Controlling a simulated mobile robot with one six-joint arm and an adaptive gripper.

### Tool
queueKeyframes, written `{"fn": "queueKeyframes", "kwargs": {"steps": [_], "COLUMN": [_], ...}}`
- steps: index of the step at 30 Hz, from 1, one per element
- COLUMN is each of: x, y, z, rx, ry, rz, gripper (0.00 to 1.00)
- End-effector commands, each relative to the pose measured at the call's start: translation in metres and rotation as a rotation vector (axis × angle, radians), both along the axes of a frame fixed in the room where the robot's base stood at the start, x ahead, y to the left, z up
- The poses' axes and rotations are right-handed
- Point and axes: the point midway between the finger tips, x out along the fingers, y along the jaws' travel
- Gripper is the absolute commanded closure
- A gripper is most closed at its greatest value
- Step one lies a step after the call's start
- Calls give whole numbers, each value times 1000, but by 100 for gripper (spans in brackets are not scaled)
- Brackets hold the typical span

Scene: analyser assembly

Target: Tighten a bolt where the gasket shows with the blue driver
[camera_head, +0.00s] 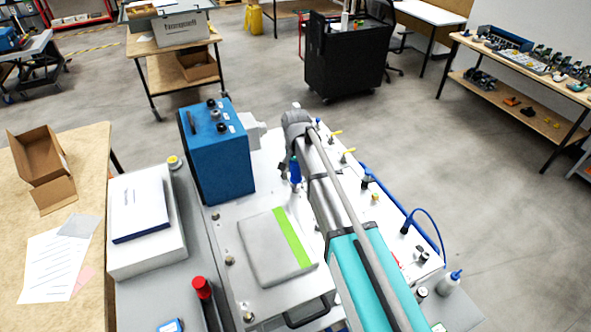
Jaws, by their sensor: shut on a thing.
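My arm reaches from the lower right over the white analyser deck (276,150). My gripper (294,156) is small and mostly hidden by my wrist. It is shut on the blue driver (295,171), whose blue handle hangs below the wrist, roughly upright. The driver's tip is too small to make out. Bolt heads (230,260) show along the left edge of the deck, and one more (216,216) sits farther back. I cannot make out a gasket edge, or whether the driver touches a bolt.
A blue box (218,155) with black knobs stands left of my gripper. A grey cover with a green stripe (292,238) lies in front. A red-handled tool (202,288) stands at the lower left. Valves and a blue hose (425,215) line the right side.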

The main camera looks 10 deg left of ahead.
Motion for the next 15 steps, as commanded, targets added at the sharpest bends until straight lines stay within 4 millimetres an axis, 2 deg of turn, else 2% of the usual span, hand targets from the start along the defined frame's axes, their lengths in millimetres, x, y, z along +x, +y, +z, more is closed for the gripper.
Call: {"fn": "queueKeyframes", "kwargs": {"steps": [15], "x": [0], "y": [0], "z": [0], "rx": [1], "ry": [1], "rz": [-396], "gripper": [100]}}
